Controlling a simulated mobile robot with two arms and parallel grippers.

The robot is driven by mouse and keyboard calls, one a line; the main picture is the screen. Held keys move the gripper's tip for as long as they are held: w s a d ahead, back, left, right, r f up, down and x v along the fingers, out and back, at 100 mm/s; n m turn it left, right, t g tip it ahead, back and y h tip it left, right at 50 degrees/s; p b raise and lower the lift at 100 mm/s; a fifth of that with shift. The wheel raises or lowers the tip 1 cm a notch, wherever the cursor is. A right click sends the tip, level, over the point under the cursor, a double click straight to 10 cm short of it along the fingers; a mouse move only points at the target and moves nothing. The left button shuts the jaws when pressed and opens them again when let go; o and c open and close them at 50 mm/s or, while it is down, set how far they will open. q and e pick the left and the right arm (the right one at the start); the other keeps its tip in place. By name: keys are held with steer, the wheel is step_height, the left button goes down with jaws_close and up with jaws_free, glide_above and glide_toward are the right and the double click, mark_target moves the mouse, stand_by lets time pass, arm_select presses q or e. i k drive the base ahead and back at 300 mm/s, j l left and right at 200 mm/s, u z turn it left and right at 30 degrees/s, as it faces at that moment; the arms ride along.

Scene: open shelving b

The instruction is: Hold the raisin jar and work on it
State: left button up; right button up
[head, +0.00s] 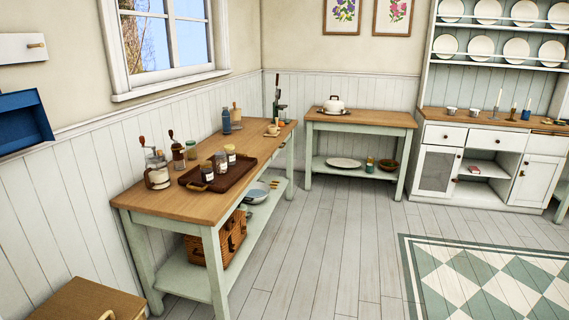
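Several small glass jars with labels stand in and beside a brown tray (236,176) on the long wooden-topped table at the left. One jar (207,172) with a light lid and dark contents stands at the tray's front left. Another jar (221,163) and a third jar (230,154) stand behind it in the tray. The labels are too small to read, so I cannot tell which one is the raisin jar. Neither of my grippers shows in the head view.
The long table (200,206) also bears a jar with a crank (156,171), a mill (178,152) and a blue bottle (226,121). A wicker basket (232,238) sits on its lower shelf. A wooden chest (88,302) is at the front left. Floor right of the table is clear.

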mark_target(206, 174)
steer(key=i+u, duration=0.2)
steer(key=i, duration=0.35)
steer(key=i+l+u, duration=0.2)
steer(key=i, duration=0.3)
steer(key=i+l+u, duration=0.15)
steer(key=i, duration=0.4)
steer(key=i+l+u, duration=0.25)
steer(key=u, duration=0.15)
steer(key=i+l+u, duration=0.9)
steer(key=l+u, duration=0.25)
steer(key=l, duration=0.2)
